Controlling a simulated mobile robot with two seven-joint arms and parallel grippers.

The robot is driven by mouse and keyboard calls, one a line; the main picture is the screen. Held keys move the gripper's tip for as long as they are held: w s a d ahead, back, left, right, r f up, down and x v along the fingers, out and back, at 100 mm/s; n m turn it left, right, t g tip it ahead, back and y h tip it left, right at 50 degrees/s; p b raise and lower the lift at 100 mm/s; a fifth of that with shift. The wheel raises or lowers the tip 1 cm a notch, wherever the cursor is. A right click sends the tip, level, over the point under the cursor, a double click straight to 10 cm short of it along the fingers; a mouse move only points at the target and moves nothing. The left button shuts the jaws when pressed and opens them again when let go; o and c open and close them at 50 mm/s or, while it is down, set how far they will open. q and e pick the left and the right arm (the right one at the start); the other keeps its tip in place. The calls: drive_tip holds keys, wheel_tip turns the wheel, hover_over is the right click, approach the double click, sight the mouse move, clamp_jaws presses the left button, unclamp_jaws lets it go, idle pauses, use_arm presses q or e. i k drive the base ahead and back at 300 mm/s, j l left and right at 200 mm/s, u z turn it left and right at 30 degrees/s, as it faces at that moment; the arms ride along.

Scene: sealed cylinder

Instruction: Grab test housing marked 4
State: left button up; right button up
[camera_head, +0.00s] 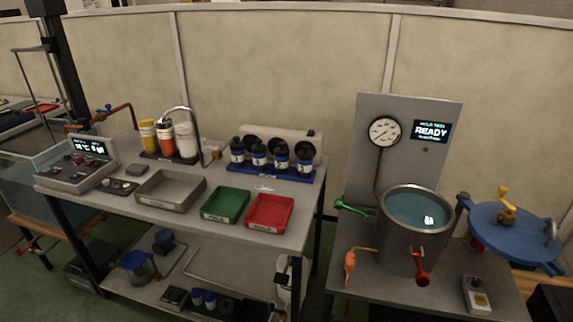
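Several dark cylindrical housings with pale and blue labels stand upright in a row in a blue rack (266,176) at the back right of the workbench. They are the leftmost housing (237,152), two middle housings, one left (259,155) and one right (281,158), and the rightmost housing (304,161). The label marks are too small to read surely, so I cannot tell which is marked 4. Neither of my grippers is in view.
A green tray (226,220), a red tray (291,211) and a grey tray (146,198) lie on the bench front. Bottles and a curved tap (196,125) stand left of the rack. Right, a water-filled metal vessel (386,240) stands before a gauge panel (361,110) reading READY.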

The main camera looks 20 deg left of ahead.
sight(259, 150)
drive_tip(key=i+j+u, duration=0.2)
drive_tip(key=j, duration=0.2)
drive_tip(key=j+u, duration=0.2)
drive_tip(key=j, duration=0.15)
drive_tip(key=i+j+u, duration=0.2)
drive_tip(key=j, duration=0.15)
